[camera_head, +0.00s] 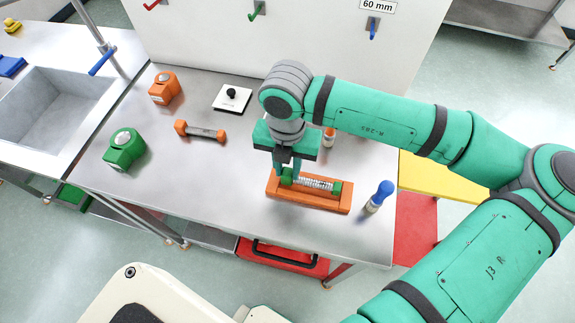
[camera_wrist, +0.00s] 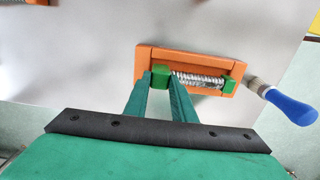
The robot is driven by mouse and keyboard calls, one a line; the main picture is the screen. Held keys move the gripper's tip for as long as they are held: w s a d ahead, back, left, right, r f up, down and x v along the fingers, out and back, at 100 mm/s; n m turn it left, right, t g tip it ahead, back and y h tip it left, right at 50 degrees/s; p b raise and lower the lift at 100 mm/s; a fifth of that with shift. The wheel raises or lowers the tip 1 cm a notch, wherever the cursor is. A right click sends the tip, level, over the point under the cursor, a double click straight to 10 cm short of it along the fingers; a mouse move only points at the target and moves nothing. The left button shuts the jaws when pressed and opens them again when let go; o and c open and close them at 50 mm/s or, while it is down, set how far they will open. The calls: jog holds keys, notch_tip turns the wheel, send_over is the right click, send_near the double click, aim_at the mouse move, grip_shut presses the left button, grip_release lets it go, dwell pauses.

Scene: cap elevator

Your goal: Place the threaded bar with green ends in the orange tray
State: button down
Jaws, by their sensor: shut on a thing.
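The threaded bar with green ends (camera_head: 314,183) is a silvery threaded rod with a green block at each end. It lies along the orange tray (camera_head: 308,202), within its outline, in the head view. My gripper (camera_head: 287,178) is over the tray's left part, its fingers shut on the bar's left green end. In the wrist view the fingers (camera_wrist: 160,84) close around that green end, and the bar (camera_wrist: 200,80) runs to the right inside the rim of the tray (camera_wrist: 185,55). I cannot tell whether the bar touches the tray floor.
A blue-handled tool (camera_head: 379,196) stands just right of the tray. A small orange-and-white bottle (camera_head: 329,138) is behind it. An orange-ended bar (camera_head: 200,132), a green block (camera_head: 124,148), an orange block (camera_head: 164,88) and a white plate (camera_head: 232,98) are to the left.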

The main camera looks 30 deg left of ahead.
jog(key=shift+f, duration=0.95)
jog(key=c, duration=1.4)
grip_release()
notch_tip(320, 180, up, 10)
jog(key=shift+a+f, duration=0.1)
jog(key=shift+f, duration=0.15)
jog(key=shift+r, duration=0.7)
